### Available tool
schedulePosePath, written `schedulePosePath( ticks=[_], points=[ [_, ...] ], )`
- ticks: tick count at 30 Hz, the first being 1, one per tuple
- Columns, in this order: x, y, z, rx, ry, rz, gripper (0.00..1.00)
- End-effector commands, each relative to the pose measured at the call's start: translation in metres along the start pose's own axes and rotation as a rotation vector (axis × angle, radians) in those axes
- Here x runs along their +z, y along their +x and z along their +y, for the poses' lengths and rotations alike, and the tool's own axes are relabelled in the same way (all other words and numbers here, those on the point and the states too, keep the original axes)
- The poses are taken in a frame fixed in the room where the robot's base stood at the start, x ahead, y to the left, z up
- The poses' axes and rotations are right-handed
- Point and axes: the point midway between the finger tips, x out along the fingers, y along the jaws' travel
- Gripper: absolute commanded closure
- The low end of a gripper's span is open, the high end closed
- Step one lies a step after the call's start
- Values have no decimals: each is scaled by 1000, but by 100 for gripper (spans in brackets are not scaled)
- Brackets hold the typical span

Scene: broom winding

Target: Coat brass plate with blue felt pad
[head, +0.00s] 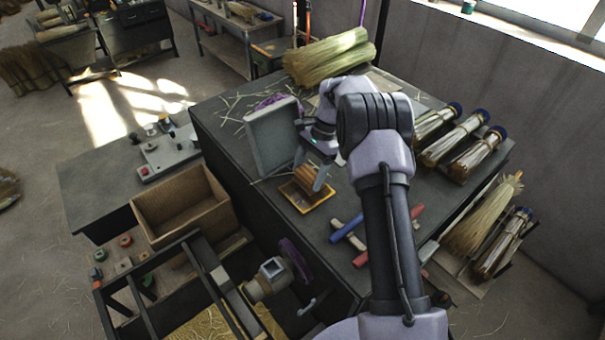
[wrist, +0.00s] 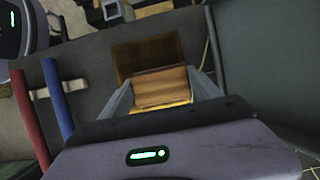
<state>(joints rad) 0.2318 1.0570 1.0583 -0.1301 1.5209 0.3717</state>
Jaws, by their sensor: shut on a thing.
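My gripper (head: 311,174) is shut on a brown wooden block (head: 307,179), with a finger on each side. In the wrist view the block (wrist: 160,88) sits between the two grey fingers. It is over a shallow brass-coloured plate (head: 300,204) with a dark border on the dark workbench. The plate's golden surface also shows below the block in the wrist view (wrist: 176,110). I cannot tell whether the block touches the plate. No blue felt shows on the block; its underside is hidden.
A grey upright panel (head: 268,137) stands close left of my gripper. Tools with a blue handle (head: 346,229) and a red handle (head: 417,212) lie to the right. A straw bundle (head: 328,58) lies behind, several brooms (head: 468,138) at right. A wooden box (head: 180,205) stands left.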

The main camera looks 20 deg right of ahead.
Motion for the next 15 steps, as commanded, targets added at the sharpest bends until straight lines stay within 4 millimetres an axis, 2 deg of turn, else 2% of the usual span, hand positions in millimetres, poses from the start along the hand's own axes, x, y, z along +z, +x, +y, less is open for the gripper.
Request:
schedulePosePath(
  ticks=[8,15],
  points=[
    [2,-4,0,-1,0,0,60],
    [15,-35,0,-2,0,-1,60]
  ],
)
